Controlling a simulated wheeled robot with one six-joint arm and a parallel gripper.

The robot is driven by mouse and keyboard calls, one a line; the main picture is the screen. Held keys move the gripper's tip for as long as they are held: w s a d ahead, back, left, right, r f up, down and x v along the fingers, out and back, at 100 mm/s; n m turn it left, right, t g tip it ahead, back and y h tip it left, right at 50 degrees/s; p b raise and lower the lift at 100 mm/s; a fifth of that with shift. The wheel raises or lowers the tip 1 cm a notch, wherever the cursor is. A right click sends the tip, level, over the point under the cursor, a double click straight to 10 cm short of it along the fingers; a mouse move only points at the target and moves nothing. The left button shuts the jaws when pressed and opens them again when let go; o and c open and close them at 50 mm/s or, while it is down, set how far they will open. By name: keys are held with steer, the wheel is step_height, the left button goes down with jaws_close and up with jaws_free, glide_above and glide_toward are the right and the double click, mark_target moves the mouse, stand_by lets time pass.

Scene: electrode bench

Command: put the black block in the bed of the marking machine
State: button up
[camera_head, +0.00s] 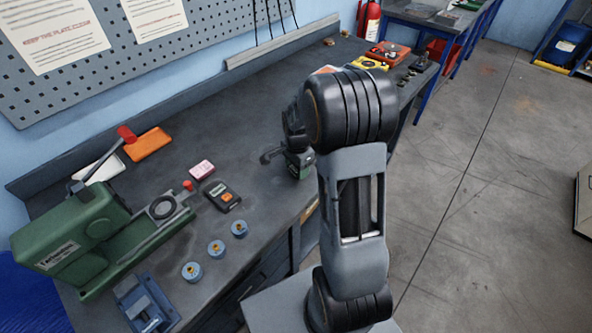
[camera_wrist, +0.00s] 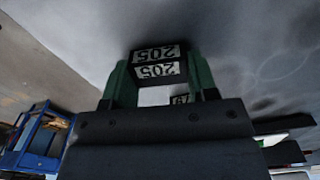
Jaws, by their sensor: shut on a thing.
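The black block (camera_wrist: 157,70) shows in the wrist view with white labels reading 205 on two faces. It sits between the green fingers of my gripper (camera_wrist: 161,76), which is shut on it. In the head view my gripper (camera_head: 298,162) is low over the bench at the middle, partly behind my arm; whether the block touches the bench is unclear. The green marking machine (camera_head: 72,232) stands at the left end of the bench, well apart from my gripper. Its grey bed (camera_head: 176,217) extends to the right, with a dark ring by it and a red knob nearby.
An orange pad (camera_head: 149,144) lies behind. Another labelled dark piece (camera_wrist: 181,99) is partly hidden behind my gripper.

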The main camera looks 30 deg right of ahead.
steer(key=c, duration=0.5)
steer(key=shift+r, duration=0.1)
